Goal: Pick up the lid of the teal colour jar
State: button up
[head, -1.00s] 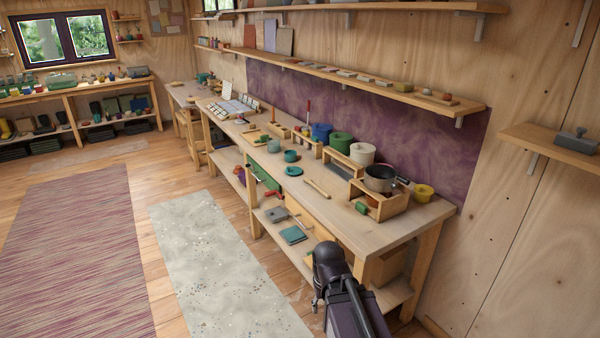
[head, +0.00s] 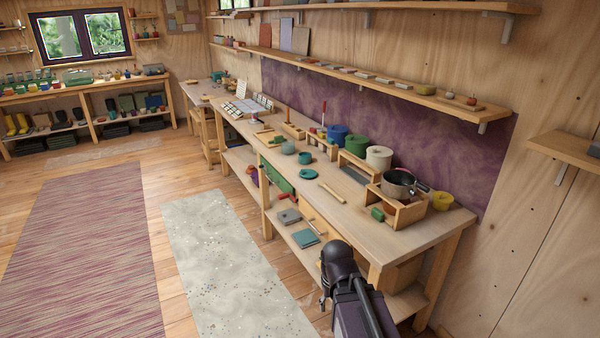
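A small teal jar (head: 305,157) stands on the long workbench (head: 400,232), left of the wooden boxes. A paler blue-green jar (head: 288,148) stands just behind and left of it. Dark links of my arm show at the bottom, in front of the bench, well apart from the jars. My gripper's fingers do not show.
A pot (head: 398,183) sits on a wooden box (head: 411,213) at the near right. Blue (head: 337,137), green (head: 356,147) and cream (head: 379,157) containers stand along the back. A yellow pot (head: 442,200) is further right. A shelf overhangs the bench. The floor left of the bench is open.

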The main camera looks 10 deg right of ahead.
aim_at(306, 174)
jog(key=i, duration=1.5)
jog(key=z, duration=0.05)
